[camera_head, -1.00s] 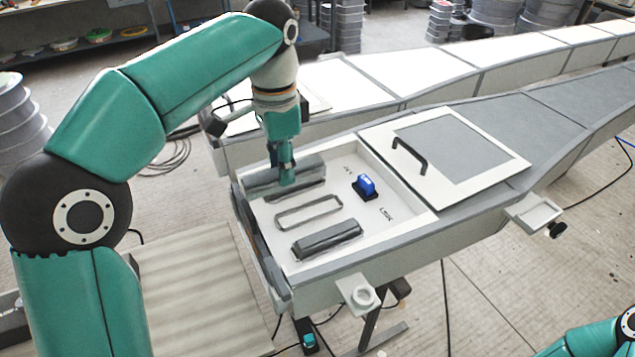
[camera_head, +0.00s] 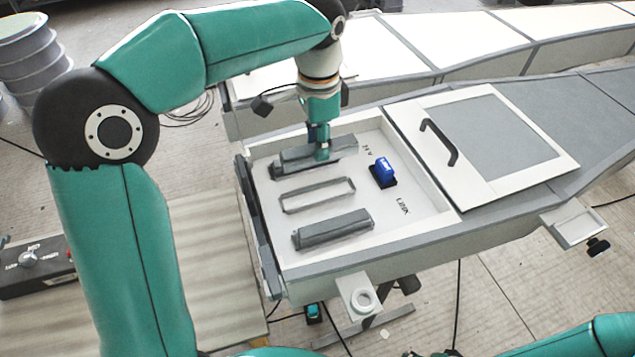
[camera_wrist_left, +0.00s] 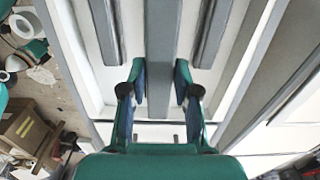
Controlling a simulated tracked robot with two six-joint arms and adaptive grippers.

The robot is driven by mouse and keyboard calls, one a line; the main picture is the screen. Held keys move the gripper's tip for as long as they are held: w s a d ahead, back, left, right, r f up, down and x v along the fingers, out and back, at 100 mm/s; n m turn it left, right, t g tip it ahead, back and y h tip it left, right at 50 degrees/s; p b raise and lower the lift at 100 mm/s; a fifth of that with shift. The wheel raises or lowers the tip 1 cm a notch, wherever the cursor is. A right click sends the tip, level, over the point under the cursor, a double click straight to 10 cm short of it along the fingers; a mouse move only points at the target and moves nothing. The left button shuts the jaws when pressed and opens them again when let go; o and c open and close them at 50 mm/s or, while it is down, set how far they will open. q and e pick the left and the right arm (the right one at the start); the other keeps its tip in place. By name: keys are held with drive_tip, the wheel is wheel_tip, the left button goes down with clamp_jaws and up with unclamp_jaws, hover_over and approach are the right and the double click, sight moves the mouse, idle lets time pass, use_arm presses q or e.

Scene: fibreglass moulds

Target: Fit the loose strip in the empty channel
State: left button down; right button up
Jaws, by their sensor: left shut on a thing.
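My left gripper (camera_head: 321,152) is shut on a long grey strip (camera_head: 292,160) over the back part of a shallow white tray (camera_head: 436,218). The strip lies roughly parallel to the tray's other long pieces. A dark edge shows beneath it; I cannot tell whether it touches there. In the left wrist view, the strip (camera_wrist_left: 163,45) runs between the two fingers (camera_wrist_left: 160,85). An empty channel (camera_head: 317,194), a thin grey rim around a pale floor, lies in front of it. Another grey strip (camera_head: 333,229) lies in front of that channel. My right gripper is out of view.
A blue block (camera_head: 384,172) on a black base stands right of the empty channel. A white-framed lid (camera_head: 487,140) with a black handle covers the area to the right. Tray walls surround the pieces.

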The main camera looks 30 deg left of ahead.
use_arm(q)
wheel_tip(320, 180, down, 12)
idle(0.5)
drive_tip(key=c, duration=0.9)
unclamp_jaws()
drive_tip(key=shift+o, duration=0.2)
drive_tip(key=shift+r, duration=0.1)
wheel_tip(320, 180, up, 12)
drive_tip(key=shift+f, duration=0.1)
